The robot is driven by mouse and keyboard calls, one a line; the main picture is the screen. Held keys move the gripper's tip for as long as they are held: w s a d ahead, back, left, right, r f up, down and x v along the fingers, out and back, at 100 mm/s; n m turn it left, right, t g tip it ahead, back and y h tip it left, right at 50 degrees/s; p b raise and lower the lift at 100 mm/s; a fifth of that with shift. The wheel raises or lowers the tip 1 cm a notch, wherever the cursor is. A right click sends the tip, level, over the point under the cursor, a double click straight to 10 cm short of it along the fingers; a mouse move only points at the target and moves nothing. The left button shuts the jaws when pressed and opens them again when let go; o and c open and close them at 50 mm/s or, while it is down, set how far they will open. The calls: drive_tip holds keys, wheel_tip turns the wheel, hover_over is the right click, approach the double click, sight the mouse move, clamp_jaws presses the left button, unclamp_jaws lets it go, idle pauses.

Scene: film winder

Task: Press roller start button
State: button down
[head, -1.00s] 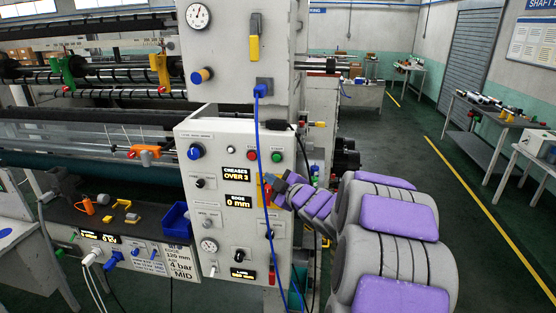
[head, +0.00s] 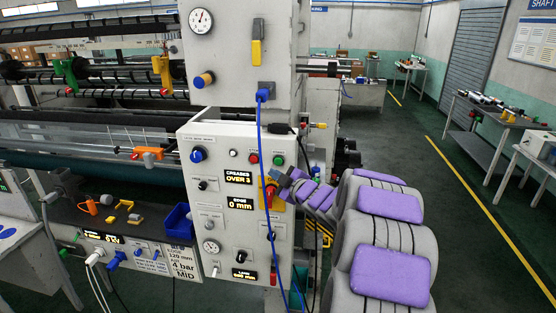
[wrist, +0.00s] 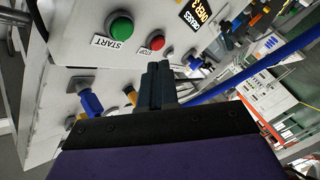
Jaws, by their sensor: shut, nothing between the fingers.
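The green START button (head: 278,160) is on the upper right of the white control panel (head: 215,145), with the red STOP button (head: 253,158) to its left. The wrist view shows the green button (wrist: 121,25), labelled START, left of the red button (wrist: 157,42), labelled STOP. My gripper (wrist: 158,72) is shut and empty. In the head view my gripper (head: 274,177) is just below the green button and hides part of the panel. In the wrist view its tips are below the red button, apart from the green one.
A blue cable (head: 259,135) hangs down in front of the panel, close to my gripper; it crosses the wrist view's right side. A yellow plate with a red part (head: 270,190) is just below my gripper. Knobs and displays (head: 238,177) cover the panel's left. Floor at right is open.

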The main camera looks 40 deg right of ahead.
sight(278, 161)
drive_tip(key=shift+w+d+p, duration=1)
drive_tip(key=shift+w+d, duration=0.35)
drive_tip(key=shift+d, duration=0.25)
idle(0.8)
drive_tip(key=shift+w+d+r+p, duration=0.1)
drive_tip(key=shift+w+d+p, duration=0.1)
drive_tip(key=shift+d+p, duration=0.1)
drive_tip(key=shift+w+d+p, duration=0.3)
drive_tip(key=shift+p, duration=0.05)
idle(1.0)
drive_tip(key=shift+s+a+b, duration=0.5)
drive_tip(key=shift+s+a, duration=0.05)
drive_tip(key=shift+a, duration=0.1)
drive_tip(key=shift+s+a, duration=0.1)
